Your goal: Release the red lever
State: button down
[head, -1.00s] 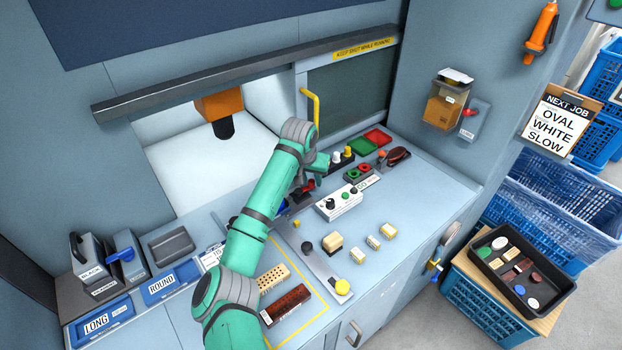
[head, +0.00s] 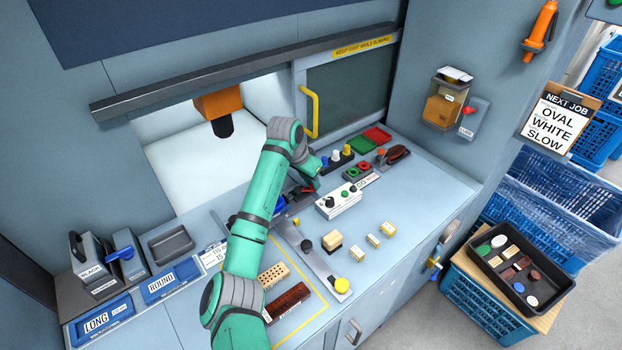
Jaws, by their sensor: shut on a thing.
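My gripper (head: 304,185) is low over the worktop in front of the machine opening, just left of the white control box (head: 338,201). It is small, dark and partly covered by my wrist. A small red part, which looks like the red lever (head: 308,189), shows at its jaws. The jaws are shut on it. Most of the lever and its base are hidden, so its exact angle cannot be told. A blue part (head: 281,205) sits close to the left of the jaws.
A sliding door with a yellow handle (head: 314,110) stands behind my wrist. Colored knobs (head: 347,150), red and green trays (head: 376,135) and a brush (head: 395,155) lie to the right. Small blocks (head: 373,240) are at the front right, with bare worktop around them.

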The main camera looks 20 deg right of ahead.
jog(key=m, duration=0.1)
jog(key=s+m+g, duration=0.1)
jog(key=shift+a+m+h, duration=0.2)
jog(key=shift+m+h, duration=0.1)
jog(key=shift+m, duration=0.1)
jog(key=m, duration=0.1)
jog(key=a+m+g, duration=0.1)
jog(key=m, duration=0.1)
jog(key=shift+s+m, duration=0.3)
jog(key=shift+s, duration=0.1)
jog(key=shift+s+a+m+g, duration=0.15)
jog(key=shift+a+m+g, duration=0.15)
jog(key=shift+m, duration=0.5)
jog(key=shift+s+a+m+g, duration=0.1)
jog(key=shift+a+m+g, duration=0.1)
jog(key=shift+m+g, duration=0.45)
jog(key=shift+s+a+m+g, duration=0.15)
jog(key=shift+a+m, duration=0.1)
jog(key=shift+m, duration=0.7)
jog(key=c, duration=1.7)
grip_release()
jog(key=shift+a, duration=0.1)
jog(key=shift+o, duration=0.2)
jog(key=v, duration=1)
jog(key=shift+r, duration=0.45)
jog(key=shift+w, duration=0.1)
